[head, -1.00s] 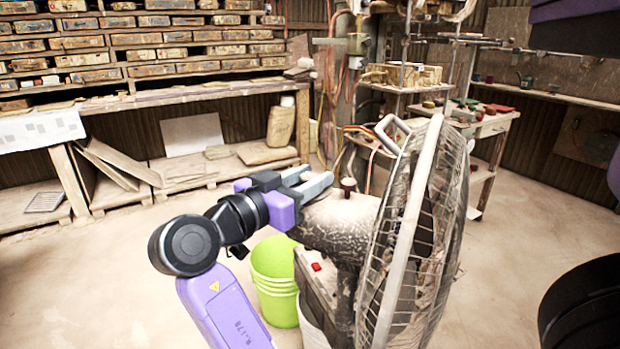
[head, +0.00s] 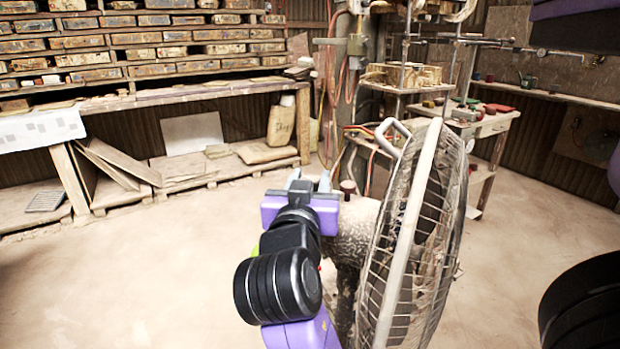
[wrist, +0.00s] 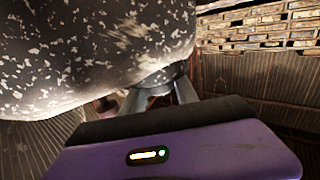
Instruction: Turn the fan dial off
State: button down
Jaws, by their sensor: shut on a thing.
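The fan (head: 412,235) stands in the middle right of the head view, its wire cage facing right. Its speckled grey motor housing (head: 352,228) is behind the cage, with a small dark red knob (head: 347,186) on top. The housing also fills the upper left of the wrist view (wrist: 75,50). My gripper (head: 309,181) is at the housing's rear end. In the wrist view my gripper (wrist: 167,94) has its fingers on either side of a greyish round part, the fan dial (wrist: 160,76), and is shut on it. The dial's marking is hidden.
A lime green bucket stands mostly hidden behind my arm. A long workbench (head: 200,94) with shelves of boxes (head: 110,45) runs along the back left. A drill-press-like stand and side table (head: 490,127) are behind the fan. The floor at left is clear.

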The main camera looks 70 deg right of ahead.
dwell(0.4)
jog(key=c, duration=0.9)
grip_release()
jog(key=p, duration=0.1)
jog(key=a+p, duration=0.1)
jog(key=p, duration=0.1)
jog(key=shift+s+a+r, duration=0.25)
jog(key=shift+a, duration=0.15)
jog(key=shift+f+p+v, duration=0.15)
jog(key=shift+p+v, duration=0.65)
jog(key=shift+v, duration=0.7)
jog(key=shift+f+p+v, duration=0.1)
jog(key=shift+p+v, duration=0.7)
jog(key=shift+v, duration=0.65)
